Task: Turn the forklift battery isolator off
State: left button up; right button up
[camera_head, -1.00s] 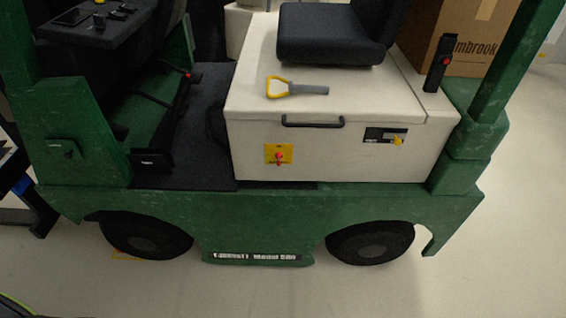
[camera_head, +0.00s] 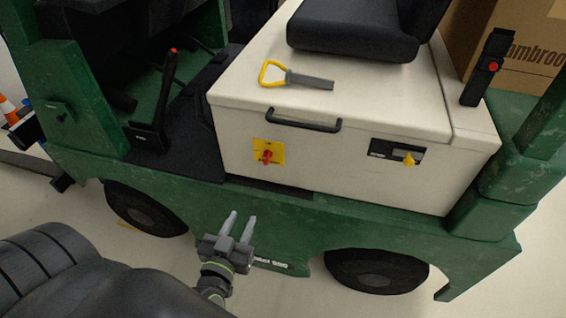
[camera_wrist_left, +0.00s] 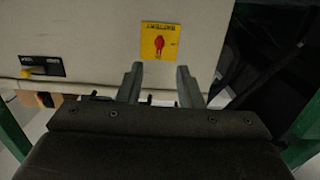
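The battery isolator is a red rotary knob (camera_head: 267,156) on a yellow plate (camera_head: 258,147), set in the front face of the forklift's white battery box (camera_head: 330,175). In the left wrist view the red knob (camera_wrist_left: 159,45) and its plate sit above and between my fingertips. My left gripper (camera_head: 240,222) is open and empty, below the isolator in the head view, its two fingers parallel and apart from the knob. The fingers also show in the left wrist view (camera_wrist_left: 160,80). My right gripper is not in view.
A black handle (camera_head: 304,123) is above the isolator, and a panel with a yellow knob (camera_head: 408,159) is to its right. A yellow-handled tool (camera_head: 295,77) lies on the box lid under the black seat (camera_head: 350,35). The green chassis (camera_head: 330,218) runs below.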

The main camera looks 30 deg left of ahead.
pick_arm(q)
notch_tip(320, 180, up, 2)
jog(key=p, duration=0.6)
send_near(265, 160)
jog(key=shift+t, duration=0.3)
jog(key=x, duration=0.2)
jog(key=p+x, duration=0.1)
jog(key=x, duration=0.4)
jog(key=shift+f+p, duration=0.3)
jog(key=shift+p, duration=0.1)
jog(key=shift+x, duration=0.85)
grip_shut()
